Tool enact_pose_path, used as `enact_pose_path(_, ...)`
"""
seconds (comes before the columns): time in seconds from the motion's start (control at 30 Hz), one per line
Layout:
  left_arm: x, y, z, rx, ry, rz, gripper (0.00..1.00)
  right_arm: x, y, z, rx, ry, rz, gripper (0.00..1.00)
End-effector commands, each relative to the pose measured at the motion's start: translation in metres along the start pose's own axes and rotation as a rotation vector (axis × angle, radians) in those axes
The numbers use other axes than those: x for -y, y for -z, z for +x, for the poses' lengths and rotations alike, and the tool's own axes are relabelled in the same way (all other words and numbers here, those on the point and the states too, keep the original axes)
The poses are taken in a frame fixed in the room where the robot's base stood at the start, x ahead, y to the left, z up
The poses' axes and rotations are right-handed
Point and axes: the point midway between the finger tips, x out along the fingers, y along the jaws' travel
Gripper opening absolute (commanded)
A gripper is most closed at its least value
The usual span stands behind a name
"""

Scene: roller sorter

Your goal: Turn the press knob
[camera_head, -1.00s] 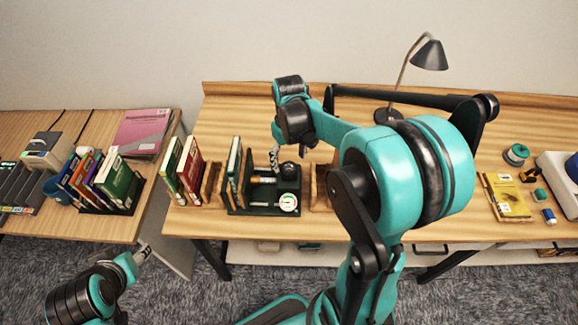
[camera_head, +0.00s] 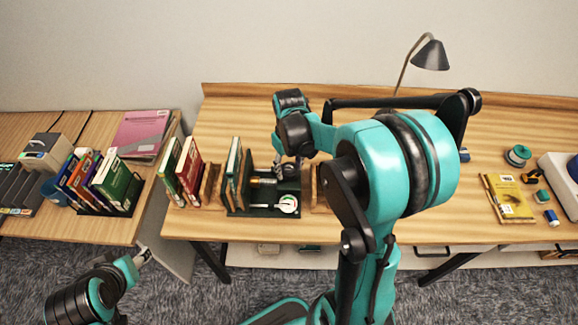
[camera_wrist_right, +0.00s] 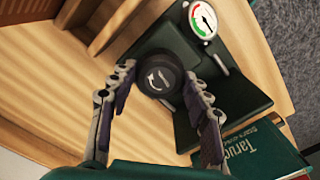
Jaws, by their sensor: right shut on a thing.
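The press (camera_head: 262,212) is a dark green frame on the desk with a brass screw and a round white dial gauge (camera_head: 288,204). In the right wrist view its round black knob (camera_wrist_right: 158,76) faces me, with a white curved arrow on its face. My right gripper (camera_wrist_right: 160,80) has a fingertip on each side of the knob and is shut on it. In the head view the right gripper (camera_head: 287,166) hides most of the knob. My left gripper (camera_head: 143,255) is low at the left, away from the press; its finger gap is too small to judge.
Wooden book ends and several books (camera_head: 190,170) stand left of the press; a green book (camera_wrist_right: 262,152) lies close beside it. A lamp (camera_head: 430,55), a yellow packet (camera_head: 508,197) and spools are on the right. My right arm covers the desk's middle.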

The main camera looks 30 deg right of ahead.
Motion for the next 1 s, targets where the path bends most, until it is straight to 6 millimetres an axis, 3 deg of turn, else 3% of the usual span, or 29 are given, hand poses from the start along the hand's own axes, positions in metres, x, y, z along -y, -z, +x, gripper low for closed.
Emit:
enact_pose_path(0.37,0.0,-0.0003,0.0003,0.0,0.0,0.0,0.49,0.0,-0.0002,0.0002,0.0,0.0,0.156,0.19)
enact_pose_path(1.0,0.0,-0.0007,0.0009,0.0,0.0,0.0,0.49,0.0001,-0.0002,0.0003,0.0,0.0,0.721,0.19)
